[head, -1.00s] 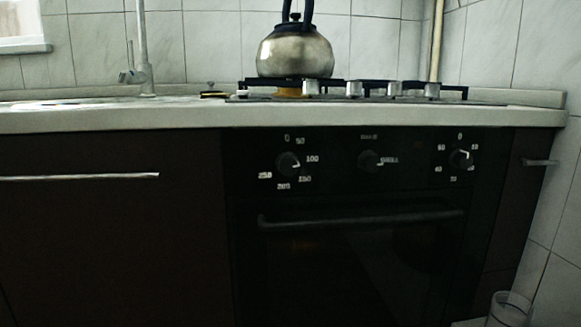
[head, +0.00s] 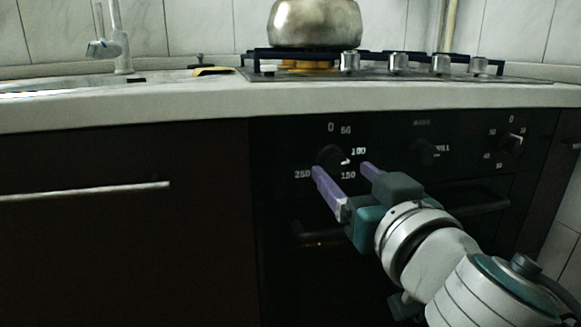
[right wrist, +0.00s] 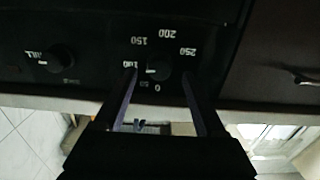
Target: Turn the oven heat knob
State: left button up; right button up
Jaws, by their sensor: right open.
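The oven heat knob (head: 331,156) is a dark round dial on the black oven panel, ringed by white numbers from 0 to 250. Its white mark points to the right, toward the side with 100 and 150. My right gripper (head: 340,169) is open, its two purple fingers pointing at the panel just below the knob in the head view. In the right wrist view, which is upside down, the knob (right wrist: 158,72) shows between the open fingertips (right wrist: 159,74). I cannot tell whether they touch it. My left gripper is not in view.
A middle knob (head: 424,152) and a right knob (head: 512,143) sit on the same panel. The oven handle (head: 480,206) runs below, partly behind my right arm. The counter edge (head: 180,110) juts above, with a kettle (head: 315,22) on the hob.

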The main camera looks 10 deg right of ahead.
aim_at(337, 166)
jog(key=shift+w+b, duration=0.3)
jog(key=shift+w, duration=1.45)
grip_shut()
